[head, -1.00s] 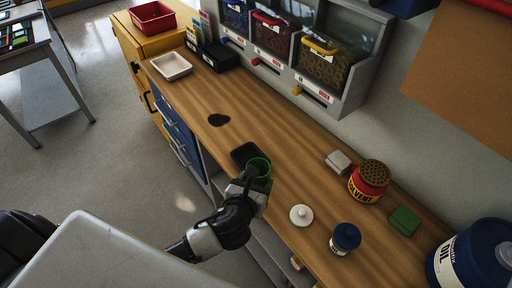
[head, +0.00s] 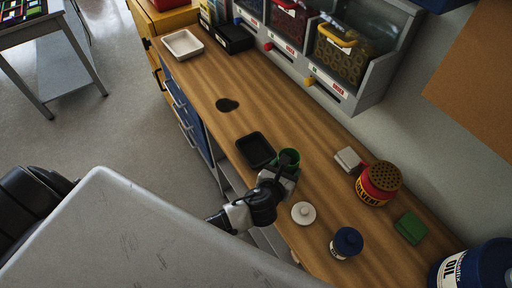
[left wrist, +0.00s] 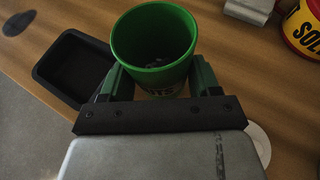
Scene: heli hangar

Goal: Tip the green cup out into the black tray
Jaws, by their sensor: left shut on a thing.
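The green cup (head: 289,158) is upright, and in the left wrist view the cup (left wrist: 153,50) shows a dark interior with some small things at its bottom, too dim to name. My left gripper (head: 284,172) is shut on the cup, with a finger on each side of it; the gripper also shows in the left wrist view (left wrist: 158,88). The black tray (head: 256,150) lies on the bench just left of the cup. In the left wrist view the tray (left wrist: 74,68) looks empty, and its right edge is partly behind the gripper. My right gripper is not in view.
A white round lid (head: 303,213), a blue-lidded jar (head: 346,243), a red solvent can (head: 379,184), a grey block (head: 349,160) and a green block (head: 411,228) stand to the right. A dark stain (head: 227,105) marks otherwise clear bench beyond the tray.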

